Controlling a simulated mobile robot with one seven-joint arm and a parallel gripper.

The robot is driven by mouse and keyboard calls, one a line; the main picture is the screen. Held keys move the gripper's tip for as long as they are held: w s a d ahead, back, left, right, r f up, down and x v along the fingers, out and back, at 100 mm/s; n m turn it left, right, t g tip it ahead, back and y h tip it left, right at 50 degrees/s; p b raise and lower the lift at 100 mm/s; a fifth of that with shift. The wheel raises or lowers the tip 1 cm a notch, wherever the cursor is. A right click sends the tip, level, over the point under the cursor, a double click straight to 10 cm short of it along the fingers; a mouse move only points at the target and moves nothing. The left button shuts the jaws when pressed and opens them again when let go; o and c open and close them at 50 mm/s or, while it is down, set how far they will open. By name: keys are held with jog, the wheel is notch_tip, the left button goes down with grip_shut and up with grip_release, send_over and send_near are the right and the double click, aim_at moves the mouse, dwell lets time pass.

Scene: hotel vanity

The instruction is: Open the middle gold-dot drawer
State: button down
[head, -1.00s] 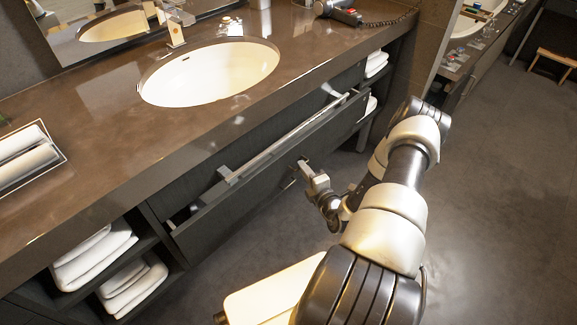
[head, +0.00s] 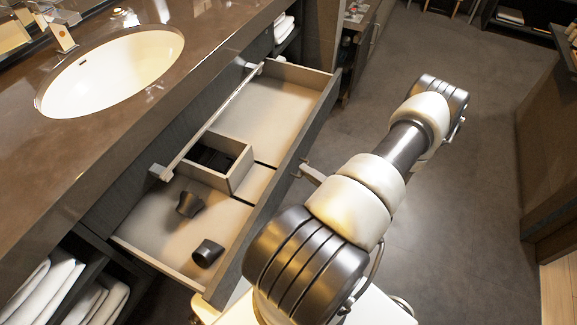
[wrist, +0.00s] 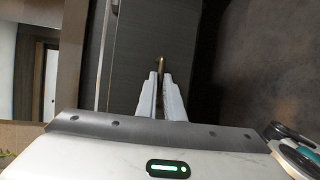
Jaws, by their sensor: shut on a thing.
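The drawer (head: 275,105) under the sink stands pulled well out from the vanity, its pale inside showing in the head view. Its dark front (wrist: 133,50) fills the middle of the wrist view. A small gold knob (wrist: 161,64) sits on that front. My gripper (wrist: 160,82) is shut on the gold knob, its two light fingers close together at the drawer front. In the head view my gripper (head: 311,173) is at the outer side of the drawer front, partly hidden by my arm.
The drawer holds a small open box (head: 240,163) and two dark objects (head: 189,204) (head: 208,252). A rail (head: 208,125) runs along the vanity above it. The sink (head: 115,70) is in the counter. Open floor (head: 470,190) lies to the right.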

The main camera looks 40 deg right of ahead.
jog(key=shift+s+d+b, duration=0.1)
jog(key=shift+s+d, duration=0.15)
jog(key=shift+s, duration=0.5)
jog(key=shift+s+d+b, duration=0.1)
jog(key=shift+s+d, duration=0.2)
jog(key=shift+s, duration=0.5)
jog(key=shift+s+d+b, duration=0.1)
jog(key=shift+s+d, duration=0.15)
jog(key=shift+s, duration=0.5)
jog(key=c, duration=1.9)
grip_release()
jog(key=s+r+p, duration=0.2)
jog(key=s+r, duration=0.1)
jog(key=s, duration=1.4)
jog(key=shift+a+r, duration=0.15)
jog(key=shift+a, duration=0.3)
jog(key=shift+s, duration=0.1)
